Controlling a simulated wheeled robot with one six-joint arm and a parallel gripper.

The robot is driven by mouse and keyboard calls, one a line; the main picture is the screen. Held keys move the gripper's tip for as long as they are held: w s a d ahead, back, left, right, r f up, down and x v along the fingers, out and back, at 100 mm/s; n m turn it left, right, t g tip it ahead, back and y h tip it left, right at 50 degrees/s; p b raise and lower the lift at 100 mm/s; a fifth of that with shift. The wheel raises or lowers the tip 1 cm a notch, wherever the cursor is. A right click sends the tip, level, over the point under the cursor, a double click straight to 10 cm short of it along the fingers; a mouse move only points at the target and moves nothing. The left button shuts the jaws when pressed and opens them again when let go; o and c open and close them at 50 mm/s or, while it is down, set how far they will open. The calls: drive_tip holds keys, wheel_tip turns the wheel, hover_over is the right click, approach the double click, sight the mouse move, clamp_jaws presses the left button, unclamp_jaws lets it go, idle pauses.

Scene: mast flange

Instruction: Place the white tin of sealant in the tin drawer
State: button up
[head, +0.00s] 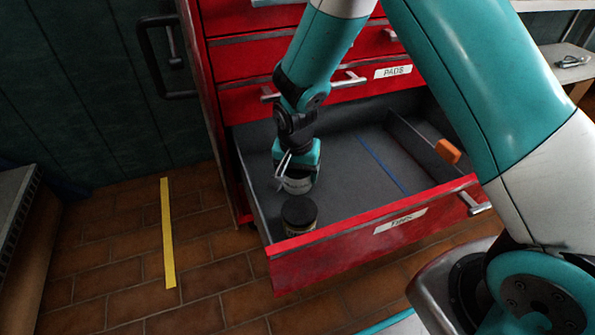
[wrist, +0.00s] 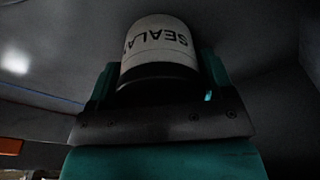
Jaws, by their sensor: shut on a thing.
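The white tin of sealant (wrist: 160,42) is between the fingers of my gripper (wrist: 158,85) in the wrist view, its lettering partly showing and a dark band at its near end. In the head view my gripper (head: 297,168) is inside the open bottom drawer, and the white tin (head: 298,185) shows just below it. The tin drawer (head: 335,258) is pulled out, with a red front, a grey inside and a label that is hard to read. I cannot tell whether the tin touches the drawer floor.
A dark-lidded tin (head: 299,214) stands in the drawer's front left, close to the held tin. A blue line (head: 382,165) crosses the drawer floor. An orange block (head: 447,151) is by the divider at right. The drawer floor between is clear.

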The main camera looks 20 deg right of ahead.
drive_tip(key=o, duration=1.2)
drive_tip(key=shift+f, duration=0.1)
drive_tip(key=shift+c, duration=0.2)
drive_tip(key=r+p, duration=0.1)
drive_tip(key=r, duration=0.1)
drive_tip(key=r+p, duration=0.1)
drive_tip(key=r, duration=0.2)
drive_tip(key=r+p, duration=0.2)
drive_tip(key=shift+s+a+r, duration=0.25)
drive_tip(key=shift+s+r, duration=0.15)
